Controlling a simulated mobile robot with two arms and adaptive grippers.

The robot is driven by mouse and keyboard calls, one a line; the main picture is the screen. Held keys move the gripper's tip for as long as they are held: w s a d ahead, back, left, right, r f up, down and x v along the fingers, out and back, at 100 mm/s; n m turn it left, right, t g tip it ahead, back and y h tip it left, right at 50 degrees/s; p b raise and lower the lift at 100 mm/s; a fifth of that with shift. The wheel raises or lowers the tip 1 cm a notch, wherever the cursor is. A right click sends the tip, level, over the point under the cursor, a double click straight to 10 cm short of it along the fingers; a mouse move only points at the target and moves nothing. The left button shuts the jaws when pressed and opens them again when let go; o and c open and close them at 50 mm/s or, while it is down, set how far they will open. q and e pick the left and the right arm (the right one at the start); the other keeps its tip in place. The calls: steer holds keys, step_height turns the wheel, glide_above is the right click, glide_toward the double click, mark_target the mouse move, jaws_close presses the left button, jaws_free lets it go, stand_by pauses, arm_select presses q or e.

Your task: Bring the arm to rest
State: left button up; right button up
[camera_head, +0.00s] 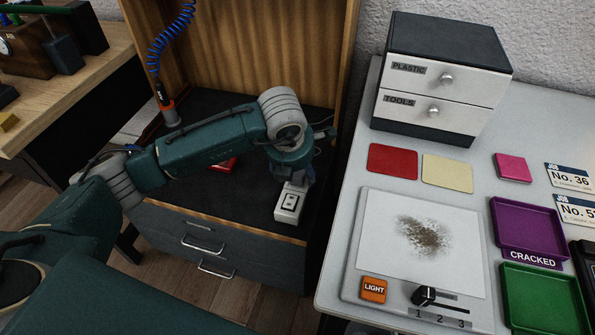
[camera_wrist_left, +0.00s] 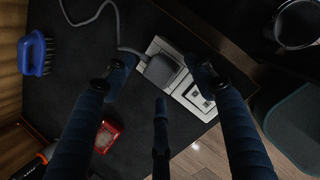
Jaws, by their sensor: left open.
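My left arm (camera_head: 205,140) reaches in from the left over a dark cabinet top. Its gripper (camera_head: 295,178) points down at a white socket block (camera_head: 289,208) near the cabinet's front right corner. In the left wrist view the gripper (camera_wrist_left: 160,68) is open, with dark fingers on both sides of a grey plug (camera_wrist_left: 163,70). The plug sits on the white socket block (camera_wrist_left: 197,97), and a grey cable (camera_wrist_left: 118,30) runs from it. I cannot tell whether the fingers touch the plug. My right gripper does not show.
A red object (camera_wrist_left: 107,135) and a blue brush (camera_wrist_left: 37,54) lie on the cabinet top. A blue coiled hose (camera_head: 170,40) hangs behind the arm. The table on the right holds a drawer box (camera_head: 440,84), a light panel (camera_head: 380,235) and trays (camera_head: 545,304).

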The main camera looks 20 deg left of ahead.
arm_select(q)
steer(key=v, duration=0.6)
steer(key=shift+r, duration=0.4)
